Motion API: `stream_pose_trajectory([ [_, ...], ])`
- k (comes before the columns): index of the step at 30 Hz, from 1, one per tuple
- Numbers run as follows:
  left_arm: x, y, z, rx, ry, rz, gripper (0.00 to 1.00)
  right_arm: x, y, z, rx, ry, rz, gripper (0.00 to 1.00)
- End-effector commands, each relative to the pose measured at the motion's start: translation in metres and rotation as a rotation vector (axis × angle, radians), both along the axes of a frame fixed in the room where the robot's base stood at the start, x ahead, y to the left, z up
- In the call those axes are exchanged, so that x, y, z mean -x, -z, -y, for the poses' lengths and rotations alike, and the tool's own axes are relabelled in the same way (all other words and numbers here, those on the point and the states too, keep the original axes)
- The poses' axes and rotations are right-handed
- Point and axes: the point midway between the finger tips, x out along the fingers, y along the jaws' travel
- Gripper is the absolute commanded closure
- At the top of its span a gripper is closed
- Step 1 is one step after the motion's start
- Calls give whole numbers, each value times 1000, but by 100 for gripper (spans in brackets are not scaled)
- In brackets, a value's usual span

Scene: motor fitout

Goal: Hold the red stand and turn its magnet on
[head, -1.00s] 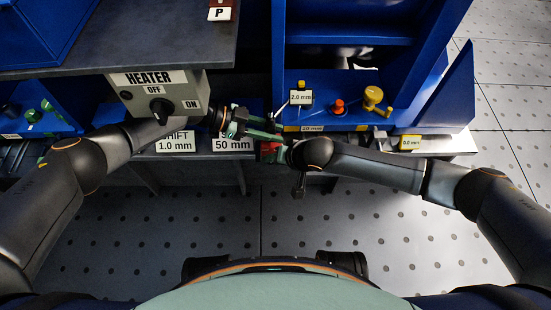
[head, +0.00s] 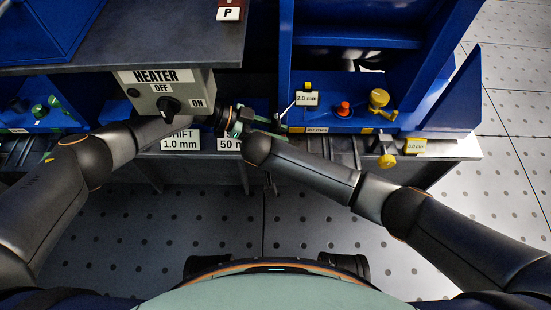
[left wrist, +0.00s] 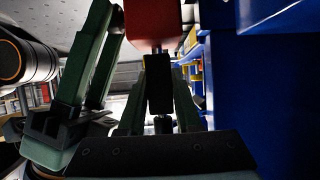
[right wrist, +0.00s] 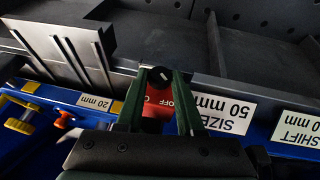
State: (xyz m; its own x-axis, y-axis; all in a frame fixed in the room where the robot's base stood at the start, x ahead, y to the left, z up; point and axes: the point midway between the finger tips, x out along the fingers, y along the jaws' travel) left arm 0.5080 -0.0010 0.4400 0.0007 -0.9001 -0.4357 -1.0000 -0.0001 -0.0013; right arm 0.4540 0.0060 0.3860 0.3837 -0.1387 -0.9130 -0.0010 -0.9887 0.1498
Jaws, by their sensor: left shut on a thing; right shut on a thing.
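The red stand's block (left wrist: 152,22) shows at the top of the left wrist view, with its black post (left wrist: 160,85) below it. My left gripper (left wrist: 160,110) is shut on that post. In the right wrist view the red block (right wrist: 158,103) carries an OFF mark and a black knob (right wrist: 158,74) with a pale pointer line. My right gripper (right wrist: 162,78) has its fingertips on both sides of the knob and is shut on it. In the head view my left gripper (head: 247,120) shows beside my right wrist, which hides the red block.
The heater box (head: 165,92) stands close above my left forearm. Blue bays with a 2.0 mm label (head: 306,98), an orange knob (head: 343,108) and a yellow knob (head: 379,98) lie to the right. A 50 mm label (right wrist: 228,108) sits beside my right gripper. Open floor lies in front.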

Motion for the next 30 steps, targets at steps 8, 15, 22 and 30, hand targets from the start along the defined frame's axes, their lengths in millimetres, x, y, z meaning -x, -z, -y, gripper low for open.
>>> stream_pose_trajectory([
  [8,3,0,3,4,9,-3,100,1,1,1,41,1,-5,100],
  [15,3,0,3,4,9,-3,100,1,1,1,42,1,-5,100],
  [22,3,0,3,4,9,-3,100,1,1,1,41,1,-4,51],
  [30,3,0,3,4,9,-4,100,1,-1,-1,38,0,-2,51],
])
